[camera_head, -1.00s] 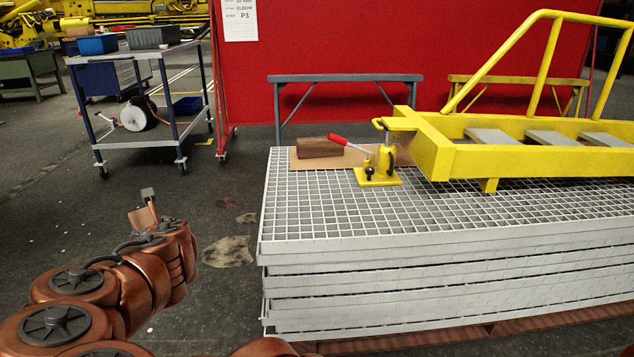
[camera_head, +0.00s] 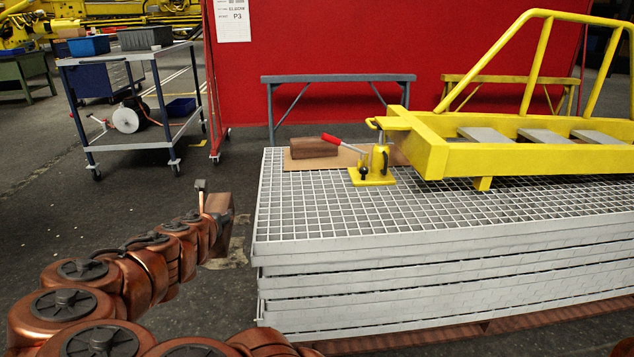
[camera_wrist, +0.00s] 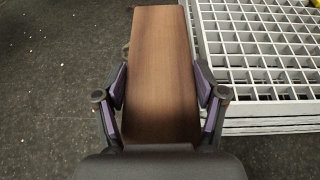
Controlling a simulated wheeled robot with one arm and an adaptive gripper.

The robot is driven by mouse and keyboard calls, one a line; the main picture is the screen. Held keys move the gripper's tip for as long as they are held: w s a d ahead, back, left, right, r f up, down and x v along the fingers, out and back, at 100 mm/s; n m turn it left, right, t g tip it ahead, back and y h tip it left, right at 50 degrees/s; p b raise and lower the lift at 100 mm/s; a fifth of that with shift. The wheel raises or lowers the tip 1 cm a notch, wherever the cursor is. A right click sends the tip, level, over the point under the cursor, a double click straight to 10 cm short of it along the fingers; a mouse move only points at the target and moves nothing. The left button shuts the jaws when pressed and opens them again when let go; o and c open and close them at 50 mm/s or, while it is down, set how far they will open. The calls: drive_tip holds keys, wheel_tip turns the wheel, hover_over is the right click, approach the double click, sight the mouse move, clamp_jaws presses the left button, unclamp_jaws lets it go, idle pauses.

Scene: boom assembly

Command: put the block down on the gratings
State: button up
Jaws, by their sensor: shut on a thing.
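A brown wooden block (camera_wrist: 160,75) is held between the two fingers of my gripper (camera_wrist: 160,92) in the wrist view. In the head view the block (camera_head: 219,203) shows at the end of my arm, left of the gratings; the fingers are mostly hidden there. The stack of light grey gratings (camera_head: 330,215) stands right of the block, with a gap of floor between. In the wrist view the gratings (camera_wrist: 270,50) lie to the right of the block. A second brown block (camera_head: 315,147) lies on a cardboard sheet on the gratings.
A yellow clamp with a red handle (camera_head: 372,165) and a yellow railed frame (camera_head: 500,155) occupy the back and right of the gratings. The front left of the grating top is bare. A wheeled cart (camera_head: 135,110) stands at the back left.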

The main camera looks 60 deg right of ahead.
drive_tip(key=s+d+r+m+g+h, duration=0.25)
drive_tip(key=s+d+m+g, duration=0.75)
drive_tip(key=s, duration=0.6)
drive_tip(key=b, duration=0.4)
hover_over(309, 214)
drive_tip(key=f, duration=0.2)
drive_tip(key=shift+d+f+n+h+b, duration=0.15)
drive_tip(key=shift+f+n+h+b, duration=0.25)
drive_tip(key=shift+f+b, duration=1.1)
drive_tip(key=shift+f+p, duration=0.1)
drive_tip(key=shift+p, duration=0.2)
drive_tip(key=o, duration=1.7)
drive_tip(key=shift+f, duration=0.1)
